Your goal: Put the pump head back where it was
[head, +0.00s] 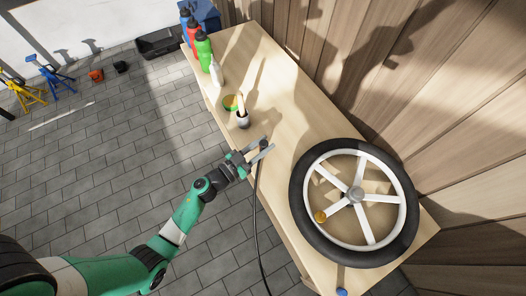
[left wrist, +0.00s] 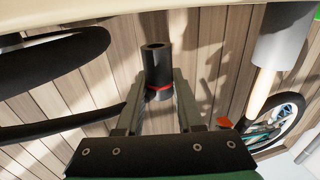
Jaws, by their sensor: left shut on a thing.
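My left gripper (head: 262,150) is over the near edge of the wooden workbench (head: 285,120), left of the wheel. It is shut on the pump head (left wrist: 157,65), a black cylinder with a red ring, held between the two fingers in the left wrist view. In the head view the pump head shows only as a small dark piece (head: 264,143) at the fingertips. A black hose (head: 259,215) hangs below the gripper along the bench edge. The rest of the pump is not clearly visible. My right gripper is not in view.
Bare bench lies between cup and wheel.

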